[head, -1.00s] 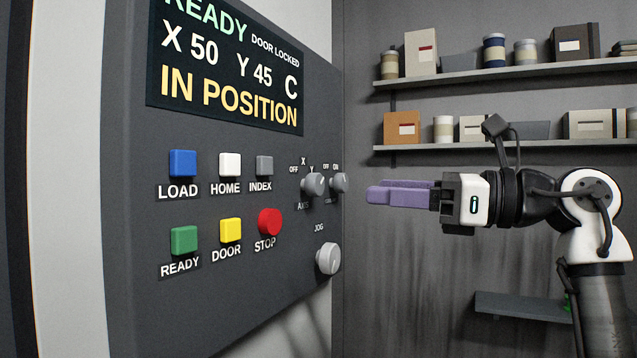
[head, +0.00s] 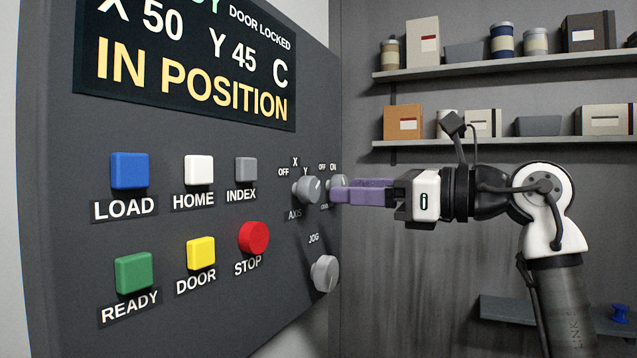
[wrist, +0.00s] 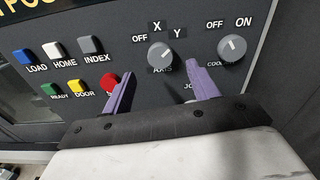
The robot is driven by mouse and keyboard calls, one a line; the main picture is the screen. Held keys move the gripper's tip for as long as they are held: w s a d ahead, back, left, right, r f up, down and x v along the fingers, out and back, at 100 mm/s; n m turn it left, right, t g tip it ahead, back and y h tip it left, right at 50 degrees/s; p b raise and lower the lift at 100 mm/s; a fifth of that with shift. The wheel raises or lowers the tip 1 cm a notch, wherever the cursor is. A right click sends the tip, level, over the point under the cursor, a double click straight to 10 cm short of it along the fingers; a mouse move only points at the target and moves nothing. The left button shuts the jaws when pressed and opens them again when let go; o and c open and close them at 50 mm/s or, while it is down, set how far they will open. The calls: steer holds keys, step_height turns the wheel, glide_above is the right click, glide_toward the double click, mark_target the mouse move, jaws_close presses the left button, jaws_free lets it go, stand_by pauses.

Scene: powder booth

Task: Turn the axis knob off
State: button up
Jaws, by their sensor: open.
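The axis knob (head: 307,190) is a round grey knob on the dark control panel, with OFF, X and Y marked around it. In the wrist view the axis knob (wrist: 161,54) has a pale mark that seems to lean to the upper right, towards Y. My gripper (head: 334,190) is open, its purple fingers pointing at the panel just right of the knob in the head view. In the wrist view my gripper (wrist: 158,71) has its fingertips apart, with the knob just beyond and between them. I see no contact with it.
The coolant knob (wrist: 232,48) sits close right of the axis knob, partly behind my fingers in the head view. The jog knob (head: 325,273) is below. The red STOP button (head: 253,238) and other buttons are left. Shelves (head: 500,72) stand behind on the right.

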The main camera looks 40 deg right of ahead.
mark_target(315, 189)
steer(key=p+x, duration=0.1)
steer(key=x, duration=0.5)
steer(key=shift+w+a, duration=0.1)
steer(key=shift+w, duration=0.2)
steer(key=c, duration=1)
